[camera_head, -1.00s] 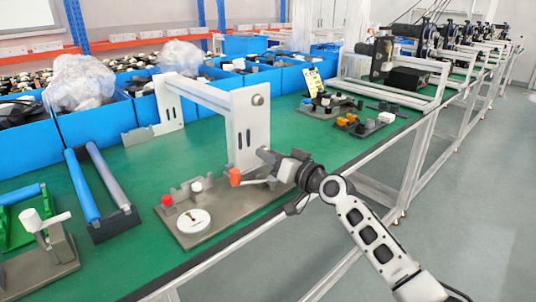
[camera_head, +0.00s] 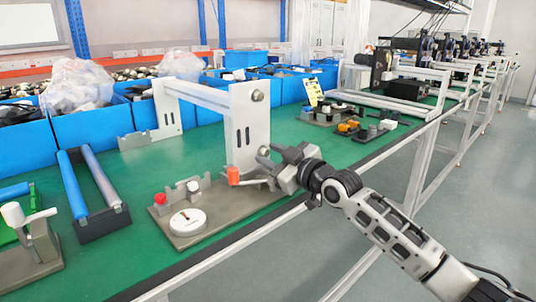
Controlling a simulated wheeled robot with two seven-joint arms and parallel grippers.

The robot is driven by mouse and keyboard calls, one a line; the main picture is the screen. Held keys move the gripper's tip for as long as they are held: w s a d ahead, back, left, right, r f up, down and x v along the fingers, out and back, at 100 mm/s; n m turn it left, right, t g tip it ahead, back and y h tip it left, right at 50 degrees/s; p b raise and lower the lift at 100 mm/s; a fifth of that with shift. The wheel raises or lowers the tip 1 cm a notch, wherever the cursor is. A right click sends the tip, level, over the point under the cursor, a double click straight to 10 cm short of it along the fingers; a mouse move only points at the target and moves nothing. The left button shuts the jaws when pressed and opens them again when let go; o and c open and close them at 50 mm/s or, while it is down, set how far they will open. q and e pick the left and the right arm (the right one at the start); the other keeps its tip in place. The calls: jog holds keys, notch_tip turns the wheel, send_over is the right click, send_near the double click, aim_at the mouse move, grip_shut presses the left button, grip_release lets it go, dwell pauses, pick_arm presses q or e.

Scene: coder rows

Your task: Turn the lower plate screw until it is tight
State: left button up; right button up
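A white upright plate (camera_head: 243,125) with two slots stands on the green bench as the near end of a white frame. A round upper screw (camera_head: 258,96) shows at its top right. The lower plate screw cannot be made out; it may be hidden by my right gripper. My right gripper (camera_head: 266,160) is at the lower right edge of the plate, pointing left. Whether it touches anything, and how far its fingers are apart, is unclear. My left gripper is not in view.
A grey base (camera_head: 215,228) with a white dial (camera_head: 188,222), red knob (camera_head: 160,199) and orange handle (camera_head: 233,176) lies close by the gripper. A roller stand (camera_head: 108,222) is at left. Blue bins (camera_head: 88,128) line the back. The bench's front edge runs below my arm.

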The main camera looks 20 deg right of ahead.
grip_shut()
jog(key=shift+r+m+p, duration=0.15)
jog(key=shift+m+p, duration=0.25)
jog(key=m+p, duration=0.3)
jog(key=m, duration=0.2)
jog(key=shift+m+p, duration=0.4)
jog(key=shift+m, duration=1.4)
grip_release()
